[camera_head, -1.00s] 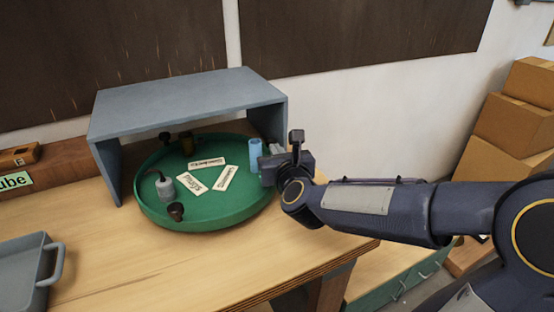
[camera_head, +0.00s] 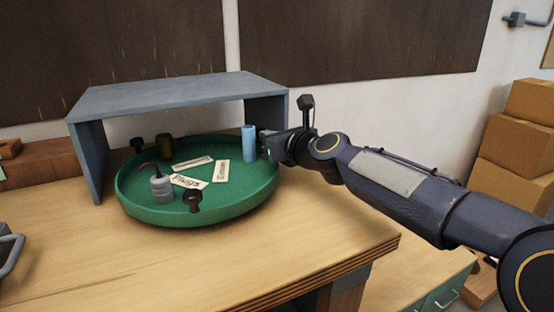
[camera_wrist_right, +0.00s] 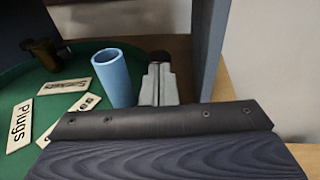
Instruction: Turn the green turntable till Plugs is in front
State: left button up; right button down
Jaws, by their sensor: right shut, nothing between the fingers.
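The green turntable (camera_head: 205,217) sits on the wooden bench, partly under a grey shelf. The Plugs label (camera_head: 187,181) lies on its front-left part, beside a grey plug (camera_head: 161,188) with a dark cord. In the right wrist view the Plugs label (camera_wrist_right: 19,125) reads clearly at the left. Two other cream labels (camera_head: 193,163) (camera_head: 221,171) lie on the disc. A light blue tube (camera_head: 249,144) stands near the right rim. My right gripper (camera_wrist_right: 160,84) is shut and empty, just right of the tube at the rim; contact is unclear. My left gripper is not in view.
The grey shelf's right leg (camera_head: 268,112) stands close behind my right gripper. The bench front (camera_head: 110,255) is clear.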

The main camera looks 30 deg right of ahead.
jog(key=shift+w+f+n+y+b, duration=0.2)
jog(key=shift+w+y+b, duration=0.15)
jog(key=shift+b, duration=0.2)
jog(key=shift+w+f+n+y+b, duration=0.1)
jog(key=shift+w+n+y+b, duration=0.15)
jog(key=shift+b, duration=0.3)
jog(key=shift+w+r+n+g+y+b, duration=0.3)
jog(key=shift+w+n+y+b, duration=0.15)
jog(key=shift+w+y+b, duration=0.3)
jog(key=shift+s, duration=0.1)
